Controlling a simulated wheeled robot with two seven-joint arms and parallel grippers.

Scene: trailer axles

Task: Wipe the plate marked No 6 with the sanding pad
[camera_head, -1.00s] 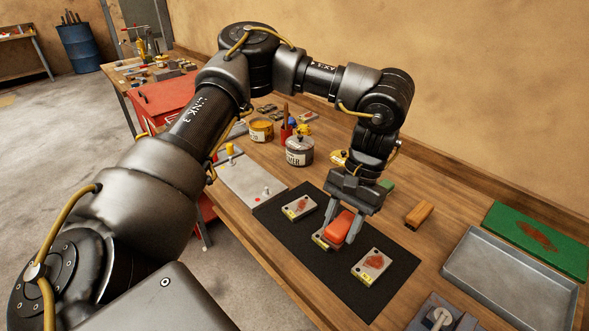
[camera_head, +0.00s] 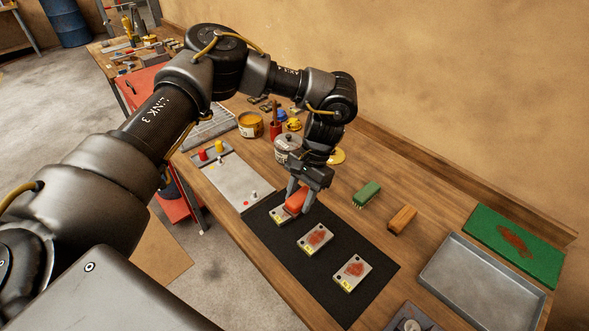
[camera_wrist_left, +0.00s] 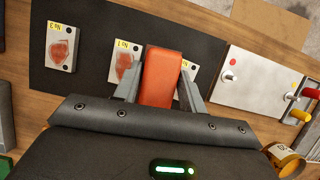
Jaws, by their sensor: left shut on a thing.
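Three small grey plates lie in a row on a black mat (camera_head: 374,290). The near plate (camera_head: 351,272) and the middle plate (camera_head: 315,238) carry rust-red patches. The far plate (camera_head: 279,216) is partly hidden by a red-orange pad (camera_head: 295,201). My left gripper (camera_head: 298,196) is shut on this pad over the far plate; I cannot tell whether pad and plate touch. In the left wrist view the yellow labels are upside down: the left plate (camera_wrist_left: 62,48) seems to read No 3, the middle plate (camera_wrist_left: 125,62) perhaps No 7. The third number is hidden. My right gripper is out of view.
A green block (camera_head: 366,194) and an orange-brown block (camera_head: 402,219) lie beyond the mat. A metal tray (camera_head: 480,285) and a green board (camera_head: 510,247) are at right. A grey panel with knobs (camera_head: 228,180) and several tins stand to the left.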

